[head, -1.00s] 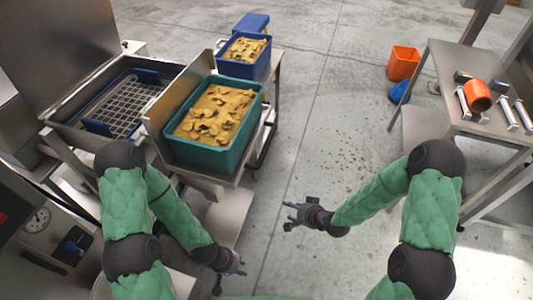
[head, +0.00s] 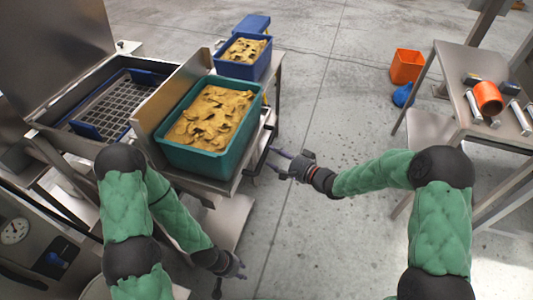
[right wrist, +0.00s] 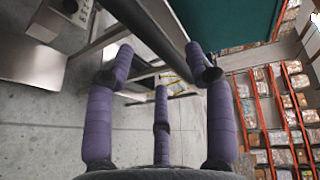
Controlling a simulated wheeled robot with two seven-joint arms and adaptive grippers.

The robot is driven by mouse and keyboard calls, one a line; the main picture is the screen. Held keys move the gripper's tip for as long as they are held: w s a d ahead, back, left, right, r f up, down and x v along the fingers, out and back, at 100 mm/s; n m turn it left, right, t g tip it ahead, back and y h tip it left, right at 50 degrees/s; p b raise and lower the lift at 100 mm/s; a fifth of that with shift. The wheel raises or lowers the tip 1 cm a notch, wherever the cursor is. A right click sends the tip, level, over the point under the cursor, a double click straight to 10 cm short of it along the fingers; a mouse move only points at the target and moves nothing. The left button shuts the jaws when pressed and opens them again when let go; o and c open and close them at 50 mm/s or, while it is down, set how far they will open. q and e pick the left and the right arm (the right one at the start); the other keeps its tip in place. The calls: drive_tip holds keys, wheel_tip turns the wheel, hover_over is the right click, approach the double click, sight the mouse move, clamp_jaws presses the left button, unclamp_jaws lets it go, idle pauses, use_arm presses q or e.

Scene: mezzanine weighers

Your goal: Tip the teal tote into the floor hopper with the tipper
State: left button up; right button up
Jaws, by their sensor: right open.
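The teal tote (head: 190,158), full of lumpy tan material, stands upright on the steel tipper (head: 148,124), against its raised plate. The tote's side also shows at the top of the right wrist view (right wrist: 228,28). The hopper (head: 70,116) with a dark grate is left of the tipper. A dark bar handle (head: 262,151) runs along the tipper's right side. My right gripper (head: 277,161) is open beside this handle; in the right wrist view a dark bar (right wrist: 150,28) passes close to its spread fingers. My left gripper (head: 238,281) hangs low in front of the tipper, its opening unclear.
A blue tote (head: 243,68) of similar material stands behind the teal one. A steel table (head: 450,60) with an orange cylinder and metal parts is at right. An orange bin (head: 407,66) stands on the floor.

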sight(266, 151)
drive_tip(key=shift+b+x, duration=0.55)
drive_tip(key=shift+x, duration=1.9)
clamp_jaws()
